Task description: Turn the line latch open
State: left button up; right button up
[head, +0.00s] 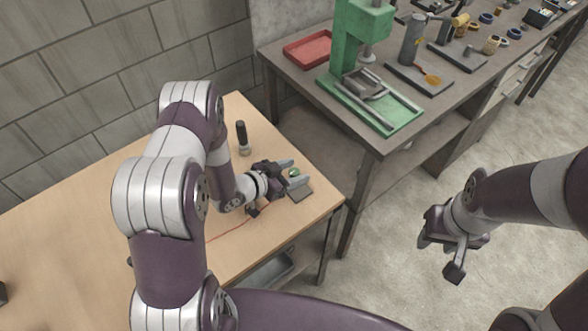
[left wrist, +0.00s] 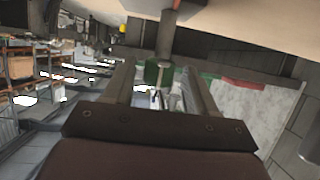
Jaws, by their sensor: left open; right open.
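A small green-topped part (head: 293,172), apparently the line latch, stands near the table's right end. My left gripper (head: 291,174) is open, with its fingers on either side of this green part. In the left wrist view the green piece (left wrist: 152,72) shows between the two fingers on a dark post (left wrist: 168,35). Contact with the fingers cannot be made out, nor can the latch's turn. A grey block (head: 301,193) lies beside the lower finger. My right gripper (head: 448,248) is open and empty, over the floor at right, away from the table.
A black-handled upright tool (head: 242,138) stands on the wooden table (head: 82,227) behind my left wrist. A thin red line (head: 229,232) runs across the tabletop. A grey bench (head: 387,137) with a green press (head: 357,45) and red tray (head: 307,48) stands behind.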

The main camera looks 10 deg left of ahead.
pick_arm(q)
jog(key=shift+w+d, duration=0.15)
jog(key=shift+d, duration=0.15)
jog(key=c, duration=1)
